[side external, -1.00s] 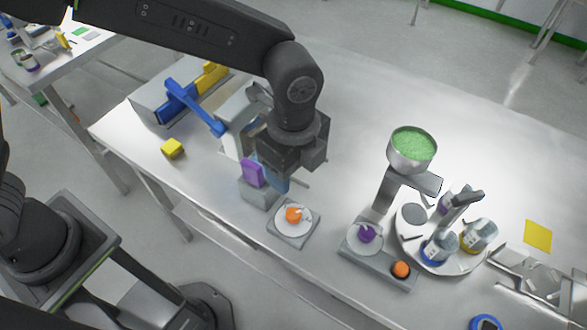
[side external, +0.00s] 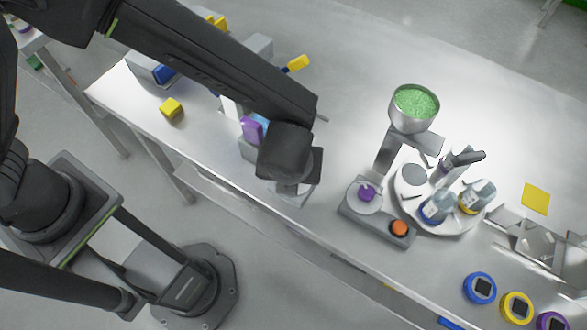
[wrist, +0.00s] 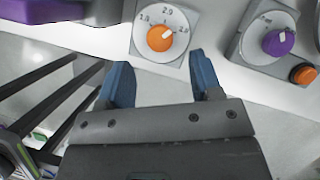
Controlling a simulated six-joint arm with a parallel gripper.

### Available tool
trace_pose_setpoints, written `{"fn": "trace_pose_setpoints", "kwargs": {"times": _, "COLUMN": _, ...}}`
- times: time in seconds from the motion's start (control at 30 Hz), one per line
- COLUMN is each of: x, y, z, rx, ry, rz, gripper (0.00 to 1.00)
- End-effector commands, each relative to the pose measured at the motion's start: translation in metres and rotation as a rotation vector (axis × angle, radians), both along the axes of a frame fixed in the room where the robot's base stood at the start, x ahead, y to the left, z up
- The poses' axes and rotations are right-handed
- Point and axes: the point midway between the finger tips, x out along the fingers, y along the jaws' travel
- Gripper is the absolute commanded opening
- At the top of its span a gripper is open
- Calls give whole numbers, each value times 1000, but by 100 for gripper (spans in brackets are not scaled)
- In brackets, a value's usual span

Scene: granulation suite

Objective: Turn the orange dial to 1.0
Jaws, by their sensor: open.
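The orange dial (wrist: 158,39) sits on a white round face with printed numbers, on a grey square base (wrist: 139,49), in the wrist view. Its white pointer mark points up and right, between the 2.0 mark and the mark at the right. My gripper (wrist: 161,74) is open, with its blue fingers apart and nothing between them. The dial is just beyond the fingertips in the picture, roughly centred between them. In the side view my wrist covers the dial, and only part of its base (side external: 292,200) shows.
A second unit with a purple dial (wrist: 278,42) and an orange button (wrist: 302,74) stands to the right. In the side view, a funnel of green granules (side external: 415,104) and a round tray of bottles (side external: 412,217) stand beyond it. A purple block (side external: 252,130) is close on the left.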

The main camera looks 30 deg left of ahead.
Motion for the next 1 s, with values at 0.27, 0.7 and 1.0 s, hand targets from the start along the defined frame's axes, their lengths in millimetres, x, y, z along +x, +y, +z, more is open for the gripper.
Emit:
{"fn": "trace_pose_setpoints", "kwargs": {"times": 0.27, "x": 14, "y": 7, "z": -37, "rx": 0, "ry": 0, "rz": 2, "gripper": 59}}
{"fn": "trace_pose_setpoints", "kwargs": {"times": 0.7, "x": 17, "y": 8, "z": -45, "rx": -2, "ry": -1, "rz": 2, "gripper": 57}}
{"fn": "trace_pose_setpoints", "kwargs": {"times": 1.0, "x": 17, "y": 8, "z": -44, "rx": -2, "ry": -1, "rz": 2, "gripper": 28}}
